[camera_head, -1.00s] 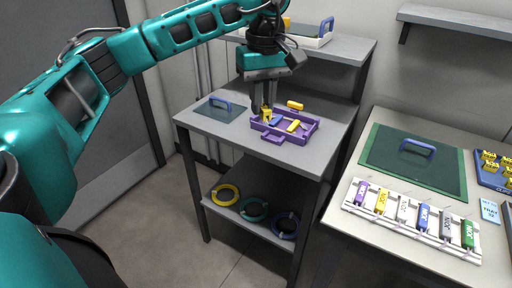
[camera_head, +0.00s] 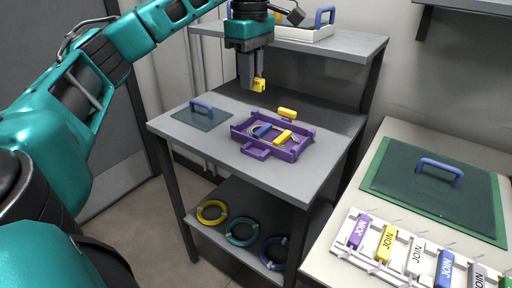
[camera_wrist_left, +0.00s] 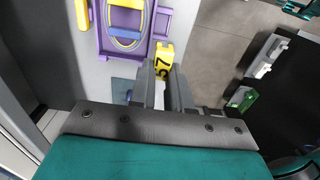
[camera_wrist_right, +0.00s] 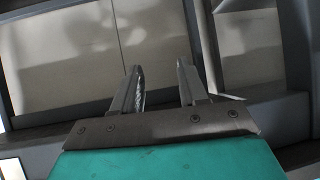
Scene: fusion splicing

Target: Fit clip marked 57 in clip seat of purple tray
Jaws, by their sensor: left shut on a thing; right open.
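My left gripper (camera_head: 252,84) is shut on the yellow clip marked 57 (camera_head: 259,85) and holds it above the table, clear of the purple tray. In the left wrist view the clip (camera_wrist_left: 165,56) sits between the fingertips with its number facing the camera. The purple tray (camera_head: 297,151) lies on the grey table, below and a little right of the clip. Inside the tray are a blue piece, a yellow piece and a looped fibre; the tray also shows in the left wrist view (camera_wrist_left: 104,45). I cannot make out the clip seat. My right gripper (camera_wrist_right: 160,85) is open and empty.
A yellow block (camera_head: 287,113) lies behind the tray. A dark mat with a blue handle (camera_head: 202,106) is left of it. Coloured cable rings (camera_head: 241,232) lie on the lower shelf. At right, a bench holds a green mat (camera_head: 397,209) and a white rack of labelled blocks (camera_head: 345,240).

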